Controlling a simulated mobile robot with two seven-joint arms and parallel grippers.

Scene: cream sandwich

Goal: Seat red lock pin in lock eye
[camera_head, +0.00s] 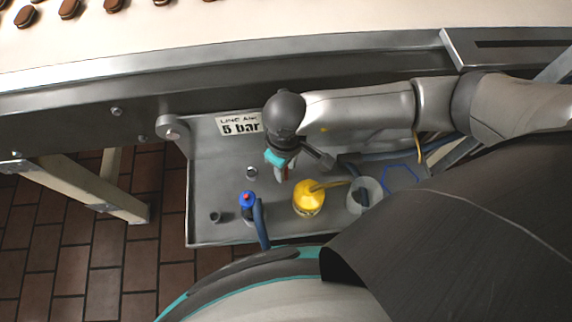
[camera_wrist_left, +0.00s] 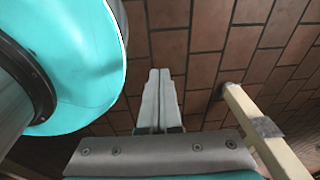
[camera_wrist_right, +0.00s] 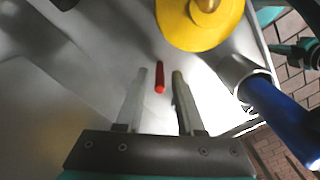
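The red lock pin (camera_wrist_right: 159,78) shows in the right wrist view, in the gap between the fingertips with space on both sides. My right gripper (camera_wrist_right: 160,72) is open and points down at the tray. In the head view the right gripper (camera_head: 283,168) is over the tray's middle, left of the yellow can, with a bit of red at its tips. I cannot make out the lock eye for certain. My left gripper (camera_wrist_left: 159,72) is shut and empty, over the brick floor; it is out of the head view.
The metal tray (camera_head: 200,232) holds a yellow can (camera_head: 309,197), a blue hose fitting with a red top (camera_head: 247,200), a pale cup (camera_head: 363,205) and small studs (camera_head: 215,216). The conveyor (camera_head: 250,30) runs behind. A sign (camera_head: 240,123) reads 5 bar.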

